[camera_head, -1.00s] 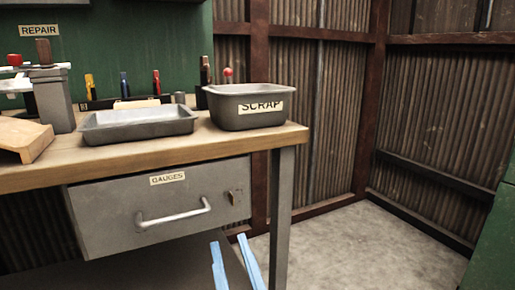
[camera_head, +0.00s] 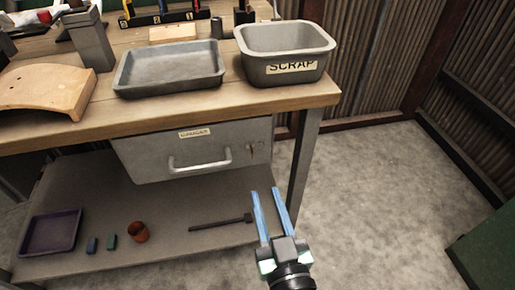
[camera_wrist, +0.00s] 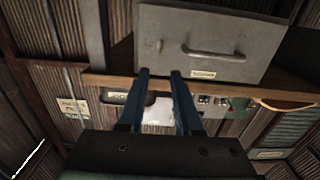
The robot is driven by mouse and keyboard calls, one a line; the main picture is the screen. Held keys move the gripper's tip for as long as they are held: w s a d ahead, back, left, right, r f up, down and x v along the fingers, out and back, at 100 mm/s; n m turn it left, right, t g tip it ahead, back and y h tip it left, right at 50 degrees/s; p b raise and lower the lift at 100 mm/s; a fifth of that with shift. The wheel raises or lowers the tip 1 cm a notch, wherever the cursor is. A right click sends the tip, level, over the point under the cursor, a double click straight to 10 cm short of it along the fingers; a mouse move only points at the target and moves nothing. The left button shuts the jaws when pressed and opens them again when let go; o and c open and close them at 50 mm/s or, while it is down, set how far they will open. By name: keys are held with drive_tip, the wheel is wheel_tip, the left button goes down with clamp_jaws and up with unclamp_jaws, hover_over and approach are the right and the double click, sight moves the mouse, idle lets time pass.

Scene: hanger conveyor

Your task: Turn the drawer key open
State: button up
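The grey drawer (camera_head: 150,155), labelled GAUGES, is shut under the bench top. Its curved handle (camera_head: 200,162) is on the front. A small key (camera_head: 254,147) sits at the right of the drawer front; its exact angle is too small to tell. In the wrist view, which is upside down, the drawer (camera_wrist: 230,25) is at the top and the key (camera_wrist: 159,45) shows beyond the fingertips. My gripper (camera_head: 266,191), with two blue fingers, is open and empty. It appears below and slightly right of the key in the head view, apart from it.
On the bench (camera_head: 90,128) stand a SCRAP bin (camera_head: 290,78), a shallow grey tray (camera_head: 170,85) and a curved wooden piece (camera_head: 45,88). The lower shelf (camera_head: 170,215) holds a purple tray (camera_head: 50,232) and small items. A bench leg (camera_head: 304,165) stands right of the drawer.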

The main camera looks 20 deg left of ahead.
sight(252, 151)
drive_tip(key=p+x, duration=0.1)
drive_tip(key=x, duration=1)
drive_tip(key=shift+c, duration=0.3)
clamp_jaws()
drive_tip(key=shift+s, duration=0.1)
idle(0.8)
